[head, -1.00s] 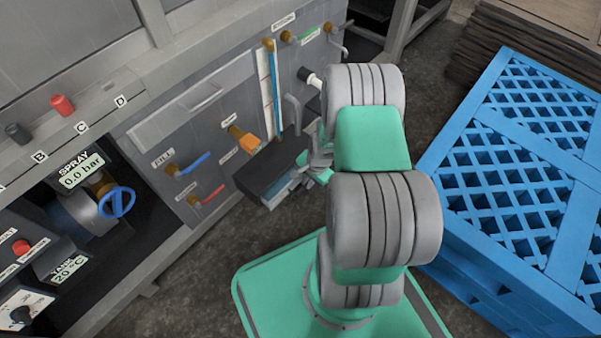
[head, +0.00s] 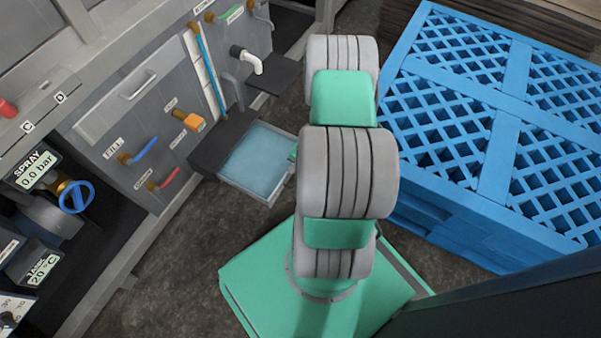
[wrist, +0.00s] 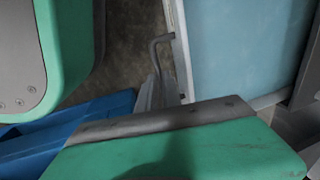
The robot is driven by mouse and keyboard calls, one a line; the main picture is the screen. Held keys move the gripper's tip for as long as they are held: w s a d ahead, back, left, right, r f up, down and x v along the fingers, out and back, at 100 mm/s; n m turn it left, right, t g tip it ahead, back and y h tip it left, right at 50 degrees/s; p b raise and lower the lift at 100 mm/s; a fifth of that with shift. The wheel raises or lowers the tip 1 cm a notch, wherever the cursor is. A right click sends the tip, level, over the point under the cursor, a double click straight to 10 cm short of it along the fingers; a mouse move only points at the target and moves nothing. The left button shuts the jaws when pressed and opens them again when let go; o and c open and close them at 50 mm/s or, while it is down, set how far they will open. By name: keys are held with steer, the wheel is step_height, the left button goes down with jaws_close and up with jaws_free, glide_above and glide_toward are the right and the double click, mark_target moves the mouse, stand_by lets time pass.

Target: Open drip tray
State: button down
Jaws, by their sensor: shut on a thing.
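The drip tray (head: 243,192) stands pulled out of its dark housing (head: 226,133) low on the machine front, with a pale blue surface inside. In the wrist view the tray's rim (wrist: 181,52) and blue inside fill the upper right. A bent grey handle (wrist: 155,45) sticks out from the rim. My gripper (wrist: 156,92) is shut on this handle, its grey fingers at the handle's lower end. In the head view my arm hides most of the gripper and the handle.
A stack of blue lattice pallets (head: 490,120) stands to the right of my arm. A white spout (head: 249,60) sits above a dark ledge behind the tray. Blue, red and orange valve handles line the panel at left. Bare floor (head: 190,240) lies in front of the machine.

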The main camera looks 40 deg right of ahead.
steer(key=shift+w, duration=0.1)
steer(key=c, duration=1.5)
jaws_free()
steer(key=r+p, duration=0.1)
steer(key=r, duration=0.1)
steer(key=s+r+p, duration=0.1)
steer(key=r, duration=0.2)
steer(key=r+p, duration=0.2)
steer(key=shift+s+d+r, duration=0.2)
steer(key=shift+d+r, duration=0.05)
steer(key=shift+r, duration=0.05)
